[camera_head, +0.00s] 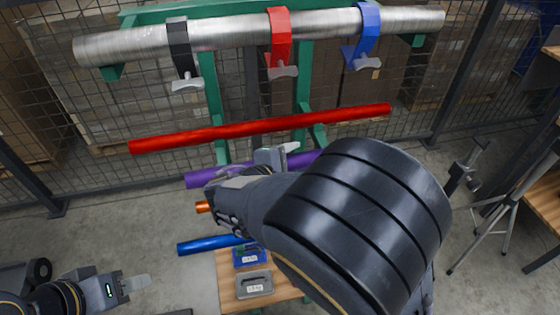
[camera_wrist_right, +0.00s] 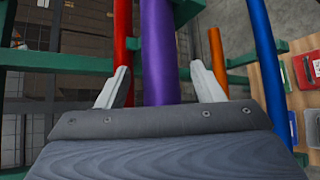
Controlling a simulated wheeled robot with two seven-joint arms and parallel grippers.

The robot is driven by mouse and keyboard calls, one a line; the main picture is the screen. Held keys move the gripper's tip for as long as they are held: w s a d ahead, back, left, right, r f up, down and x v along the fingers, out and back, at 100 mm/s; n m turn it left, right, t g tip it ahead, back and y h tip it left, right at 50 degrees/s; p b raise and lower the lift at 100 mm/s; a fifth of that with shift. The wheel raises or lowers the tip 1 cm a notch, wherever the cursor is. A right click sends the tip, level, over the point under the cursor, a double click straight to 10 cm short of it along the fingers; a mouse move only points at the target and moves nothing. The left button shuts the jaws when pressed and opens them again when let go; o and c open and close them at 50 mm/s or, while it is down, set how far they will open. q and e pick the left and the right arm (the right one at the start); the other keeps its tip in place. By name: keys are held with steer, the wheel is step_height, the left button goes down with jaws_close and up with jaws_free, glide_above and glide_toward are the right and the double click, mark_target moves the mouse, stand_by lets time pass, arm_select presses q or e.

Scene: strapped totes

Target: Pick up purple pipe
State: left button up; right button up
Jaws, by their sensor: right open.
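The purple pipe (camera_head: 305,158) lies roughly level on the green rack, below the red pipe, in the head view. My right arm hides its middle and right part. In the right wrist view the purple pipe (camera_wrist_right: 158,50) runs up the picture between the two fingers of my right gripper (camera_wrist_right: 160,85). That gripper is open, with a finger on each side of the pipe and a gap to both. It shows small in the head view (camera_head: 278,152) at the purple pipe. My left gripper (camera_head: 135,283) is at the lower left of the head view, far from the pipe; its jaw gap is not clear.
A red pipe (camera_head: 260,127) lies above the purple one. An orange pipe (camera_wrist_right: 217,60) and a blue pipe (camera_head: 210,243) lie below it. A large metal pipe (camera_head: 235,30) with black, red and blue straps is at the top. Small bins (camera_head: 254,284) stand on a wooden table.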

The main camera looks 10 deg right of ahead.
steer(key=shift+w+d+f, duration=0.15)
steer(key=shift+w+d, duration=0.05)
steer(key=shift+d, duration=0.05)
steer(key=shift+c, duration=0.3)
steer(key=c, duration=1.2)
